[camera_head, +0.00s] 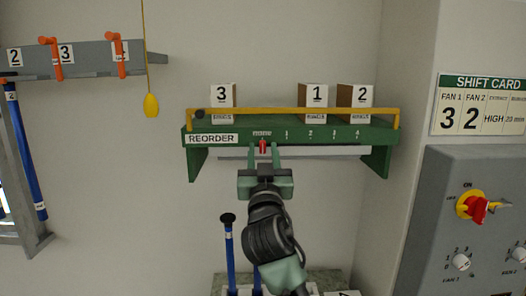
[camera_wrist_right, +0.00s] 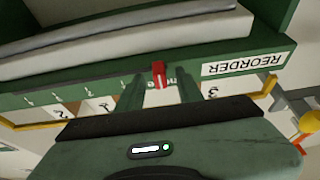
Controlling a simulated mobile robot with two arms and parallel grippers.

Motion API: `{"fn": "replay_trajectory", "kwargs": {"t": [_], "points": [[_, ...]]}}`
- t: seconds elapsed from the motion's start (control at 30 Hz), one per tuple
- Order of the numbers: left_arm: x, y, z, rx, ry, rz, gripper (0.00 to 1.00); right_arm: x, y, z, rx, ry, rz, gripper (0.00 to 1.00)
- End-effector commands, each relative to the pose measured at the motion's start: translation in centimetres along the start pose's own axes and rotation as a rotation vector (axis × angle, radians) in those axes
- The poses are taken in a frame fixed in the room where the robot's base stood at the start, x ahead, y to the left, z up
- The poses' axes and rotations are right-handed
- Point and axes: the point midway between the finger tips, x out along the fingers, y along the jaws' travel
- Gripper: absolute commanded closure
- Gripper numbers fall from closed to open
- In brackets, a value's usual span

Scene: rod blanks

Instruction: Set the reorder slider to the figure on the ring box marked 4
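The red reorder slider (camera_head: 263,146) sits at the "none" end of the scale on the green shelf's front edge (camera_head: 350,133), left of marks 1 to 4. My right gripper (camera_head: 265,152) is in front of it, its fingers open on either side. In the right wrist view the slider (camera_wrist_right: 159,74) stands between the open fingers (camera_wrist_right: 159,92), with gaps at both sides. Ring boxes marked 3 (camera_head: 222,92), 1 (camera_head: 317,96) and 2 (camera_head: 357,95) stand on the shelf. No box marked 4 is visible there. My left gripper is out of view.
A yellow rail (camera_head: 270,111) runs along the shelf front. A yellow pull (camera_head: 151,105) hangs on a cord at left, near a grey rack (camera_head: 90,61) with orange hooks. A grey switch panel (camera_head: 430,215) and shift card (camera_head: 480,103) are at right.

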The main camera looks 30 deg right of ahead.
Motion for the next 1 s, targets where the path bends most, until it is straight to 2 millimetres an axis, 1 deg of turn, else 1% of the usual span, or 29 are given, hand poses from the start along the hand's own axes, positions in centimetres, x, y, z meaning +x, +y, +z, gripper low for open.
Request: {"fn": "replay_trajectory", "kwargs": {"t": [0.03, 0.07, 0.1, 0.17, 0.2, 1.0], "points": [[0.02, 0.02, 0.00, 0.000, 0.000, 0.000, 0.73, -0.02, 0.00, 0.01, 0.000, 0.000, 0.000, 0.64], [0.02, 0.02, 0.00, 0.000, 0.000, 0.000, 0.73, -0.02, 0.00, 0.01, 0.000, 0.000, 0.000, 0.69], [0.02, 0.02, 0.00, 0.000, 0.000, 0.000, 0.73, -0.02, -0.01, 0.01, 0.000, 0.000, 0.000, 0.80], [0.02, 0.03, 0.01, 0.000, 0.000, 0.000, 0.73, -0.03, -0.01, 0.01, 0.000, 0.000, 0.000, 0.97], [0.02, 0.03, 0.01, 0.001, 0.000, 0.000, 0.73, -0.03, -0.01, 0.02, 0.000, 0.000, 0.000, 1.00], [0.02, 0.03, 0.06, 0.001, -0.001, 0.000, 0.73, -0.06, -0.04, 0.08, -0.001, -0.002, -0.001, 1.00]]}}
